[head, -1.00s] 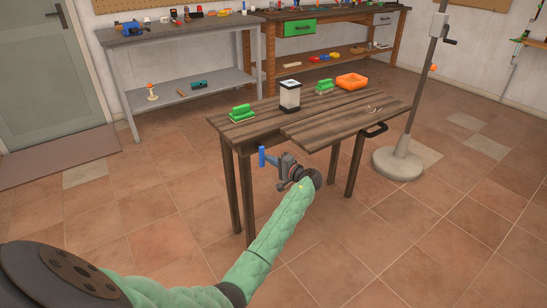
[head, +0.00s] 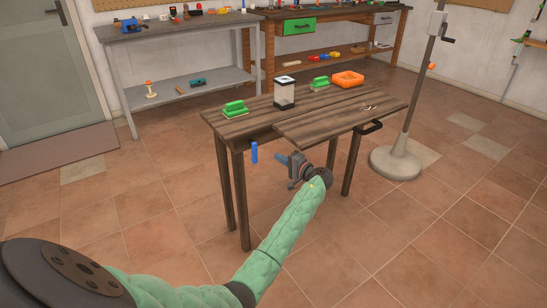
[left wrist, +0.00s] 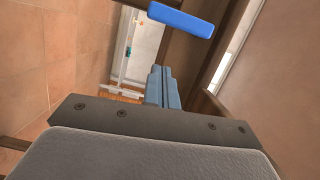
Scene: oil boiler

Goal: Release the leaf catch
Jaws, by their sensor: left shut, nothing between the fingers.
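The wooden table (head: 262,125) stands in the middle of the head view. Its front leaf (head: 325,122) lies about level, with a black handle (head: 368,127) at its right edge. A blue upright grip (head: 254,153), which looks like the leaf catch, hangs below the table's front edge. It also shows as a blue bar (left wrist: 180,18) at the top of the left wrist view. My left gripper (head: 281,159) is below the leaf, to the right of the blue grip and apart from it. Its fingers (left wrist: 164,88) are shut and empty. My right gripper is out of view.
A lamp stand (head: 396,162) is on the floor at the right. Workbenches line the back wall. The front floor is clear.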

